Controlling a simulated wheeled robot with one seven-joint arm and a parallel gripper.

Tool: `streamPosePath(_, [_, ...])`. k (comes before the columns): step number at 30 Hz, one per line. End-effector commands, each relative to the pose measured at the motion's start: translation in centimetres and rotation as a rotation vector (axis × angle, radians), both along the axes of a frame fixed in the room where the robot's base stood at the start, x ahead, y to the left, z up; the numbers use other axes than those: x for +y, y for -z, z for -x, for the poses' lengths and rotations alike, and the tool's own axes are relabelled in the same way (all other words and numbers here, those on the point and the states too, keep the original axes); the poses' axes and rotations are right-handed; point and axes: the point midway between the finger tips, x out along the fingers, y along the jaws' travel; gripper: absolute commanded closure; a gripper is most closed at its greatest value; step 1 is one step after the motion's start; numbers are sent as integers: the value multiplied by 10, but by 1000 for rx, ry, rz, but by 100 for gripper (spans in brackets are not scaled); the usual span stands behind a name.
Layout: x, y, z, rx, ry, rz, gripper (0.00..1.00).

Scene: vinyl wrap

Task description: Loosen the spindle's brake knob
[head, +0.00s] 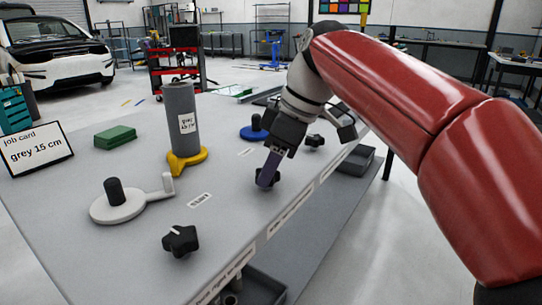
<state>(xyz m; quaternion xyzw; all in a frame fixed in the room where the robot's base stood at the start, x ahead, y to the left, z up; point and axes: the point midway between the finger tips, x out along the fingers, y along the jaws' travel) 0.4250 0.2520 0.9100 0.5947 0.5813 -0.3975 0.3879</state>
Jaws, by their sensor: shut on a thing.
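A grey roll (181,118) with a paper label stands upright on a yellow spindle base (188,163). Several black star-shaped knobs line the table's right side: a front knob (180,241), a middle knob (275,178) and a far knob (315,140). My gripper (266,180) points down at the middle knob and is shut on it. The purple-grey finger hides much of this knob, so its turn angle cannot be read. The middle knob sits to the right of the yellow spindle.
A white spindle base (130,207) with a black post and crank stands at front left. A blue spindle base (250,133) stands farther back.

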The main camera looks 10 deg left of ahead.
Motion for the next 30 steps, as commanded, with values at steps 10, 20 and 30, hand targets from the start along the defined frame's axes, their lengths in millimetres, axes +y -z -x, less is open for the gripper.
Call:
streamPosePath(10, [0, 0, -4, 1, -305, -1, 83])
streamPosePath(20, [1, 0, -5, 0, -495, 0, 83])
streamPosePath(30, [1, 0, -5, -2, -560, 2, 83])
